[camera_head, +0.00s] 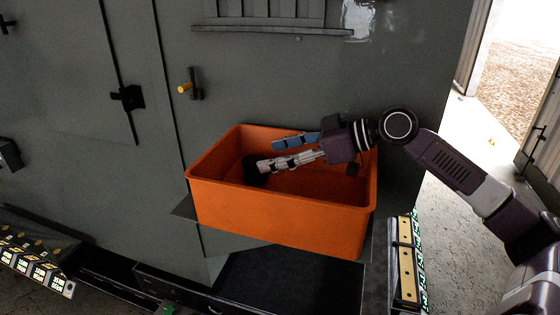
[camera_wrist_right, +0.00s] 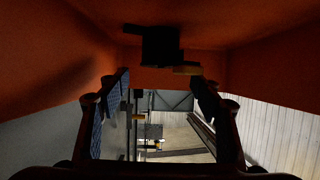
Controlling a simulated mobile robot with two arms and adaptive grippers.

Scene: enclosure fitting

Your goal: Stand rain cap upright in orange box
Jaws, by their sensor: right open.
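The orange box (camera_head: 285,222) sits open-topped against the grey cabinet. A small dark thing, probably the rain cap (camera_head: 252,168), is inside it near the left part; its lower side is hidden by the box wall, and I cannot tell whether it stands upright. In the right wrist view the dark rain cap (camera_wrist_right: 160,46) shows against the orange box wall (camera_wrist_right: 60,60), ahead of the fingers. My right gripper (camera_head: 270,154) reaches into the box from the right, with its fingers apart and pointing left at the cap. Contact cannot be told. My left gripper is out of view.
The grey cabinet wall (camera_head: 330,80) rises behind the box, with a yellow-tipped handle (camera_head: 186,87) and a ledge (camera_head: 270,30) above. A strip with yellow parts (camera_head: 406,260) lies at the lower right. Another panel with labels (camera_head: 35,262) is at the lower left.

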